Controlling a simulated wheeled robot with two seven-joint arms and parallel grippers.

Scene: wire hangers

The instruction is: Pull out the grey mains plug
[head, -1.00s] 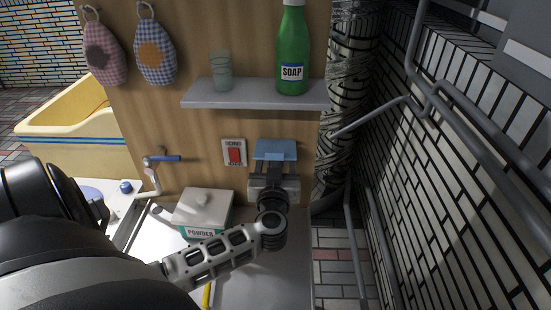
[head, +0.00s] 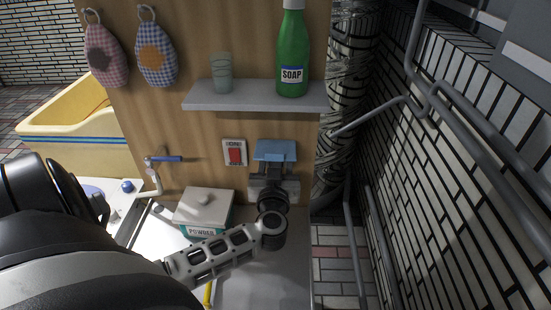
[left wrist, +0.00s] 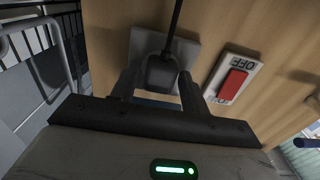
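The grey mains plug (left wrist: 160,74) sits at a pale socket plate (left wrist: 142,45) on the wooden panel, with a dark cord running from it. My left gripper (left wrist: 157,86) has its two fingers apart, one on each side of the plug. A gap shows between the plug and the left finger in the left wrist view; the right finger is very close to the plug, and contact there is unclear. In the head view my left gripper (head: 274,172) hides the plug, below a blue flap (head: 276,150). My right gripper is not in view.
A red switch (head: 235,156) is left of the socket. A shelf (head: 250,101) with a green soap bottle (head: 292,55) and a glass (head: 221,73) is above. A powder box (head: 204,207) stands below left. Pipes (head: 352,235) run at the right.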

